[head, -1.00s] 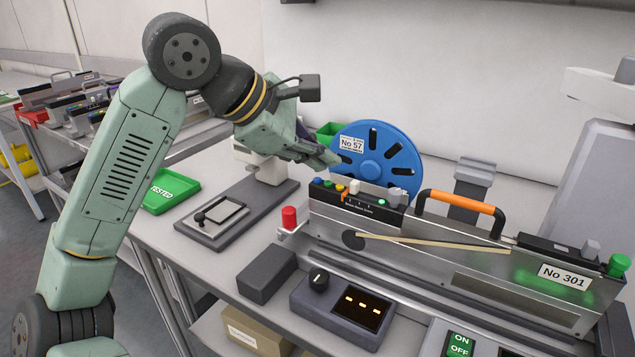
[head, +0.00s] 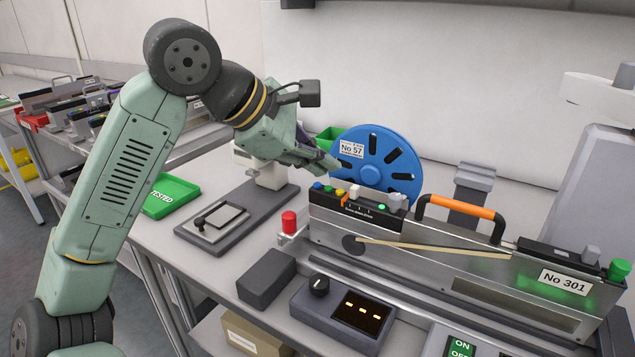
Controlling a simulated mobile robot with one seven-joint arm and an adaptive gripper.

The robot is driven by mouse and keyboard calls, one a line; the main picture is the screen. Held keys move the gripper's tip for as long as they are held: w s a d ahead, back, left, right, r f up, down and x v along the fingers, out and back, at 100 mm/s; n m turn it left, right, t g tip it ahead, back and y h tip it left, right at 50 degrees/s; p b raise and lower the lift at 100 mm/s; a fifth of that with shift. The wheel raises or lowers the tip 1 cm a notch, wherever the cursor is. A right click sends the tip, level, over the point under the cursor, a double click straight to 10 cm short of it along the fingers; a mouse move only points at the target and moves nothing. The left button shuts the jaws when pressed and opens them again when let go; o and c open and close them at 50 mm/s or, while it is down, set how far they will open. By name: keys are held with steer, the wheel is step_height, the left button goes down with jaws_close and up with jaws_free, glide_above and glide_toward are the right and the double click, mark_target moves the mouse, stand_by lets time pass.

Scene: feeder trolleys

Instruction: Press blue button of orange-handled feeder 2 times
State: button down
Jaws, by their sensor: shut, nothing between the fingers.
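The feeder (head: 430,255) with the orange handle (head: 461,205) stands on the bench at the right, labelled No 301. Its control panel at the left end carries a row of small buttons. The blue button (head: 318,186) is the leftmost one. My gripper (head: 337,166) is shut and empty. Its tips are above the button row, in front of the blue reel's left edge. In this view they appear a little above and to the right of the blue button, and I see no contact. The exact height of the tips over the panel is hard to judge.
A blue reel (head: 375,168) labelled No 57 stands behind the panel. A red button post (head: 289,223) is left of the feeder. A dark box (head: 267,278) and a control box with a knob (head: 345,308) lie in front. A green TESTED tray (head: 170,197) is at left.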

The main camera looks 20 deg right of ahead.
mark_target(319, 190)
steer(key=shift+f+b, duration=0.45)
steer(key=shift+f+b, duration=0.3)
stand_by(0.6)
steer(key=shift+r, duration=0.1)
steer(key=shift+r+p, duration=0.55)
steer(key=shift+r, duration=0.15)
step_height(319, 190, up, 5)
steer(key=p, duration=0.3)
steer(key=shift+p, duration=0.3)
stand_by(0.5)
